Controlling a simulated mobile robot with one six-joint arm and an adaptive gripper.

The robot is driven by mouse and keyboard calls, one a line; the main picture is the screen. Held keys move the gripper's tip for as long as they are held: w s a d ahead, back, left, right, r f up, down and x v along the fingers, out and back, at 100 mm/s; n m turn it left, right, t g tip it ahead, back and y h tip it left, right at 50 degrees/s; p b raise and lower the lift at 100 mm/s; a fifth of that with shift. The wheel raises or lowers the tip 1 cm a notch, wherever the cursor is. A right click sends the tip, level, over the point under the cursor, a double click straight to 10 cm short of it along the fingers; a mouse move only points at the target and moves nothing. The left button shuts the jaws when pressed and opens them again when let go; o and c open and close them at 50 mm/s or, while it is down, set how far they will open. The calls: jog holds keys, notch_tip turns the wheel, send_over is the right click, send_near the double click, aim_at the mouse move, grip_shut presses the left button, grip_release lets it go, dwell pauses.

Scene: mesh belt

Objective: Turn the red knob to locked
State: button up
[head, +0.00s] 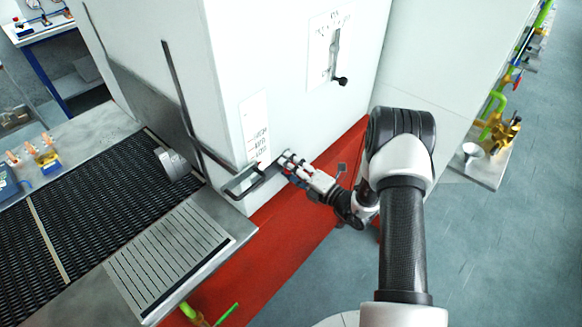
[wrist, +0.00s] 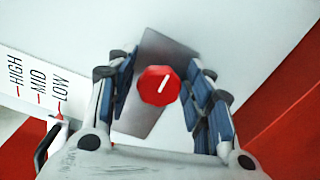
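The red knob (wrist: 158,85) is in the middle of the wrist view, on a grey metal plate (wrist: 178,55) on the white cabinet face. Its white pointer line tilts up and slightly right. My gripper (wrist: 157,66) is open, with one blue-padded finger on each side of the knob and a visible gap to both. In the head view my gripper (head: 286,160) is at the lower part of the white cabinet (head: 275,90), and its fingers mostly hide the knob. No locked mark is readable.
A HIGH, MID, LOW label (wrist: 38,80) is left of the knob, with a dark-framed handle (head: 243,182) below it. A lever with a black ball (head: 341,81) is higher on the cabinet. The mesh belt (head: 85,200) lies left; open floor (head: 480,240) lies right.

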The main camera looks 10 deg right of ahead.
jog(key=shift+o, duration=0.6)
jog(key=shift+d, duration=0.1)
jog(key=v, duration=1.2)
